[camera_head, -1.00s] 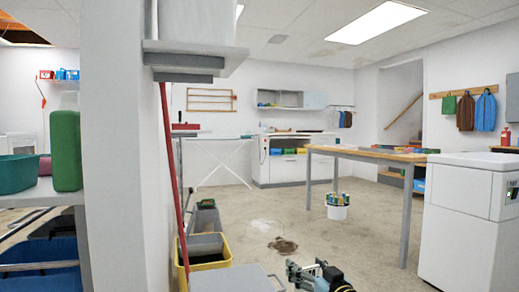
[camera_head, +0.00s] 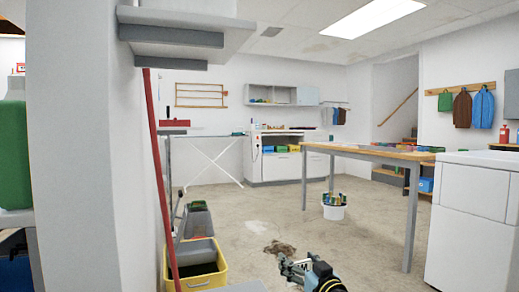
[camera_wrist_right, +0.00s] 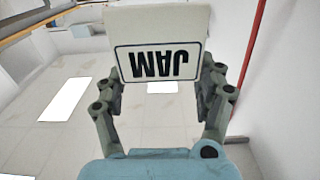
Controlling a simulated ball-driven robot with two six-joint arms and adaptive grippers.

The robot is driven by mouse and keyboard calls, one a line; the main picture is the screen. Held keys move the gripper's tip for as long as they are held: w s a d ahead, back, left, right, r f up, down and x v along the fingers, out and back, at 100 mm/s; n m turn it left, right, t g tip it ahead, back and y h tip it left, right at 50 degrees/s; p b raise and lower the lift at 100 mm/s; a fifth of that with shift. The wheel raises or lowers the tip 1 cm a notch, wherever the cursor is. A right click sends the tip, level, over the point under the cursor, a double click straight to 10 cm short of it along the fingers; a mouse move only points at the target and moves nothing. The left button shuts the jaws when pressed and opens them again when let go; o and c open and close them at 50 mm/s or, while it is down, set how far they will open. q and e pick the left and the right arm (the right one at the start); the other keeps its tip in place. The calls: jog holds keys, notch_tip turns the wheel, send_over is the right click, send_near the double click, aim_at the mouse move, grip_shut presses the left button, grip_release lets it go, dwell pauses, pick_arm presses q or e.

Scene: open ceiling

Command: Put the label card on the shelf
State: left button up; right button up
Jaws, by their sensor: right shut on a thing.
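The label card (camera_wrist_right: 160,62) is cream with a black border and the word JAM, which reads upside down in the right wrist view. My right gripper (camera_wrist_right: 160,95) is shut on it, with a finger at each side of its lower part. In the head view my right gripper (camera_head: 292,268) is low in the middle, above the floor; the card is hard to make out there. A grey wall shelf (camera_head: 190,37) juts from the white wall at upper left, with a pale box on it. My left gripper is out of view.
A wooden-topped table (camera_head: 375,153) stands right of centre, with a white bucket (camera_head: 334,208) beside it. A white appliance (camera_head: 470,225) is at right. A yellow bin (camera_head: 195,262) and red pole (camera_head: 158,170) are at left. The central floor is open, with a dark patch.

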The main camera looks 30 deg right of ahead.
jog(key=shift+w, duration=0.3)
jog(key=a+f+b, duration=0.1)
jog(key=a+f, duration=0.1)
jog(key=a, duration=0.1)
jog(key=s+a+f+b, duration=0.1)
jog(key=a+f+b, duration=0.1)
jog(key=a+f, duration=0.1)
jog(key=s+a+f+b, duration=0.1)
jog(key=a+f+b, duration=0.1)
jog(key=a, duration=0.3)
jog(key=shift+s+a+f, duration=0.1)
jog(key=shift+a+f, duration=0.1)
jog(key=shift+f, duration=0.3)
notch_tip(320, 180, down, 3)
jog(key=b, duration=0.3)
jog(key=shift+f, duration=0.1)
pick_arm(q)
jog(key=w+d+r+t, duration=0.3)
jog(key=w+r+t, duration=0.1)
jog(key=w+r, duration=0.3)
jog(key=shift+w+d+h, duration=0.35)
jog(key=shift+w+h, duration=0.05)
pick_arm(e)
jog(key=shift+r, duration=0.2)
jog(key=shift+f, duration=0.1)
